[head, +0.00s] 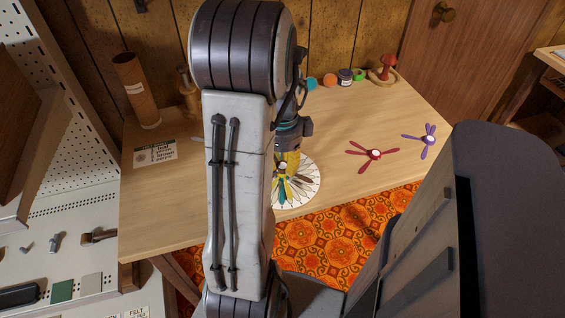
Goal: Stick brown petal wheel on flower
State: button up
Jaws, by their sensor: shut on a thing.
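My gripper (286,163) points down over the round white flower disc (311,192), its yellow fingers shut. Whether the wheel touches the disc I cannot tell. The disc lies at the table's front edge and has petal shapes in several colours around its rim. My arm hides its left part. A red petal wheel (375,154) and a purple petal wheel (427,139) lie apart on the table to the right.
A printed card (155,152) and a cardboard tube (136,91) are at the table's left. Small coloured pots (345,77) and a red-knobbed stamp (387,66) line the back edge. The wooden table (345,119) is clear between them and the wheels.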

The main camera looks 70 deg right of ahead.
jog(key=o, duration=0.9)
notch_tip(320, 180, up, 12)
dwell(0.4)
